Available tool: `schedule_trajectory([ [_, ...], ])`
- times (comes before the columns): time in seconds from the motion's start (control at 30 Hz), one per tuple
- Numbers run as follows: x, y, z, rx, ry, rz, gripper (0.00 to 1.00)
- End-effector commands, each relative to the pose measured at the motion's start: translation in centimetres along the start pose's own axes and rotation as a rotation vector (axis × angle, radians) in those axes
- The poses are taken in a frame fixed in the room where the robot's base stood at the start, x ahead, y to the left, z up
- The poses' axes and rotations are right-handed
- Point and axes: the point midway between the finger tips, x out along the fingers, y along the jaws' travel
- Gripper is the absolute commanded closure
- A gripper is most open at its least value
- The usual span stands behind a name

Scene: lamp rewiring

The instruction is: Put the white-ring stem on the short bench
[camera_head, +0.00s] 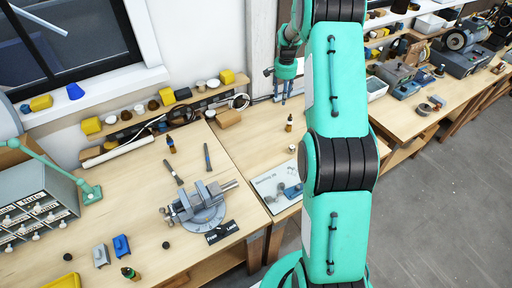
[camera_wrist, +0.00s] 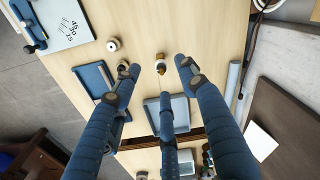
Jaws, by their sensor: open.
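My gripper (camera_head: 284,96) is open and empty above the middle bench (camera_head: 250,135); in the wrist view its blue fingers (camera_wrist: 158,76) spread around a small amber bottle-like piece (camera_wrist: 161,67), with no visible grip on it. That piece stands on the bench below the gripper in the head view (camera_head: 289,123). A short white-ringed round piece (camera_wrist: 113,45) stands beside it, also seen in the head view (camera_head: 292,148). I cannot tell which of these is the white-ring stem.
A blue tray (camera_wrist: 88,76) and a grey-blue tray (camera_wrist: 180,112) lie near the fingers. A printed white board (camera_head: 268,184) lies at the bench's front. The left bench holds a vise (camera_head: 200,207). My arm hides part of the benches.

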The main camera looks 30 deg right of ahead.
Motion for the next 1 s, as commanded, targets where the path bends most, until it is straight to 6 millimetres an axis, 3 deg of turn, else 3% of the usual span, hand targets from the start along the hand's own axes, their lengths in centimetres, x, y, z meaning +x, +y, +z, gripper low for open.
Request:
schedule_trajectory([
  [0.03, -2.0, -0.5, 1.1, -0.023, 0.011, -0.007, 0.57],
  [0.1, -4.3, -1.1, 2.6, -0.053, 0.022, -0.015, 0.57],
  [0.5, -15.8, -2.7, 11.8, -0.225, 0.086, -0.057, 0.57],
  [1.0, -26.4, -1.3, 24.9, -0.437, 0.167, -0.11, 0.57],
])
